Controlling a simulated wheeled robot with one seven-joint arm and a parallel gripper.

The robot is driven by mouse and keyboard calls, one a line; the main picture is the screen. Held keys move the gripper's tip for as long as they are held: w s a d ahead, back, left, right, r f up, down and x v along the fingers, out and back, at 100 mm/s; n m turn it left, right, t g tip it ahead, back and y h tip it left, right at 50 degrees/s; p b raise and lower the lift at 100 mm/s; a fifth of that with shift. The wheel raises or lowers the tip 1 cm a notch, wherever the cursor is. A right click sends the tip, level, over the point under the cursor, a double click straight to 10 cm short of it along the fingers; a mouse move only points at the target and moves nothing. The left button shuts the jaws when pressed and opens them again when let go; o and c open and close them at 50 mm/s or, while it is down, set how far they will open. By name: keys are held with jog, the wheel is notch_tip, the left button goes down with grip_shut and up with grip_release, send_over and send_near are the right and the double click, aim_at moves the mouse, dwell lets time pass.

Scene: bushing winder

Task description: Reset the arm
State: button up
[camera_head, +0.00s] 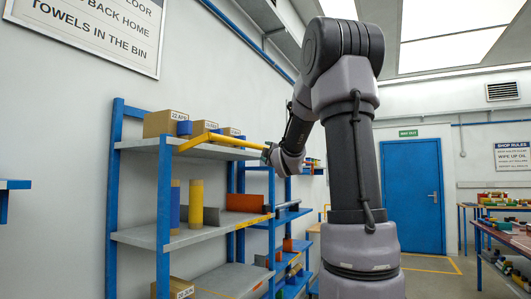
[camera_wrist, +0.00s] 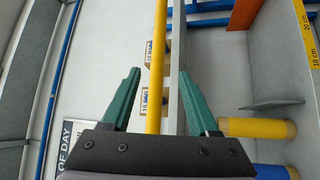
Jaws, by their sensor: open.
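My arm rises on the right of the head view and bends down to the left. My gripper (camera_head: 270,154) is at the right end of the top shelf (camera_head: 225,153) of a blue-posted rack, small and partly hidden by its own wrist. In the wrist view my gripper (camera_wrist: 160,75) has two green fingers spread apart and is open. A yellow bar (camera_wrist: 157,60) and a grey shelf edge run through the view between the fingers. I cannot tell whether a finger touches them. The yellow bar (camera_head: 230,139) lies along the top shelf in the head view.
Cardboard boxes (camera_head: 160,124) stand on the top shelf. A yellow cylinder (camera_head: 196,203) stands on the middle shelf beside a blue one. A second blue rack is behind. A blue door (camera_head: 412,195) and a workbench (camera_head: 508,240) are at the right, with open floor between.

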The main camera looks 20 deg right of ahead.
jog(key=shift+a, duration=0.1)
jog(key=s+a+f+m+g+y, duration=0.1)
jog(key=s+a+f+m+g, duration=0.3)
jog(key=s, duration=0.7)
jog(key=s+a+f+m+g+y, duration=0.2)
jog(key=s+a+f+m+g, duration=0.3)
jog(key=s+a+f+m, duration=0.3)
jog(key=s+a+f+m+g+y, duration=0.1)
jog(key=s+a+f+m+g, duration=0.3)
jog(key=s, duration=1.2)
notch_tip(320, 180, down, 4)
jog(key=shift+a+f+m+y, duration=0.15)
jog(key=shift+a+m+y, duration=0.25)
jog(key=shift+a+m, duration=0.55)
